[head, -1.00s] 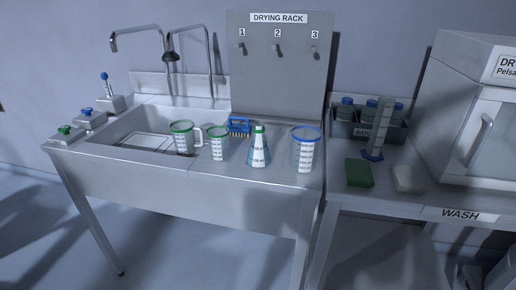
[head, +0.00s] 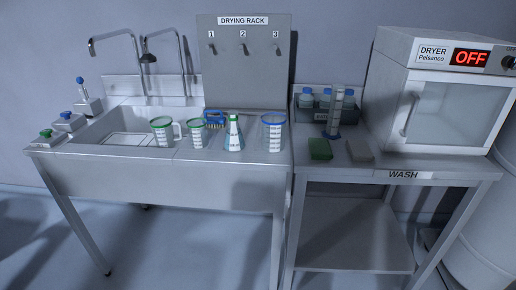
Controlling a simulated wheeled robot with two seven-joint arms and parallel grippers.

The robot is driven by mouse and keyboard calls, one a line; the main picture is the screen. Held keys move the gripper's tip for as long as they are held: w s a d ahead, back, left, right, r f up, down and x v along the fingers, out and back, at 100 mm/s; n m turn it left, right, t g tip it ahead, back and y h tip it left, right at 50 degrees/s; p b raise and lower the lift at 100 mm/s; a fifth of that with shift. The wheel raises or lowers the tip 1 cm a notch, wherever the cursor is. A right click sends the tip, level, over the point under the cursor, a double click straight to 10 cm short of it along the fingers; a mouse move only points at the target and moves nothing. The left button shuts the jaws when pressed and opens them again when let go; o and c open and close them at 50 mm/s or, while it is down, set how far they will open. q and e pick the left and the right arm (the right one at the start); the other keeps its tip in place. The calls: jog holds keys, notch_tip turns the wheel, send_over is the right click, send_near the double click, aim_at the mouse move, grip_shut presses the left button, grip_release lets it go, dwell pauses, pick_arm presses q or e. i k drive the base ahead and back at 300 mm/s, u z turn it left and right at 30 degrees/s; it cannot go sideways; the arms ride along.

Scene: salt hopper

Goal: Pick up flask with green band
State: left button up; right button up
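The flask with the green band (head: 234,134) stands upright on the metal sink counter (head: 180,158). It is conical, with a green band at its neck and a white printed label. A green-rimmed beaker (head: 197,135) stands just left of it, and a blue-rimmed beaker (head: 273,134) stands to its right. A green-rimmed jug with a handle (head: 163,132) is further left. Neither of my grippers shows in the head view.
A blue brush (head: 214,118) lies behind the flask, below the drying rack panel (head: 243,80). Faucets rise at the back left.

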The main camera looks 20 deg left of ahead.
aim_at(234, 141)
jog(key=z, duration=0.05)
jog(key=k, duration=0.55)
jog(key=z, duration=1.15)
jog(key=i, duration=1.8)
jog(key=u, duration=1.35)
jog(key=i, duration=0.85)
jog(key=u, duration=0.9)
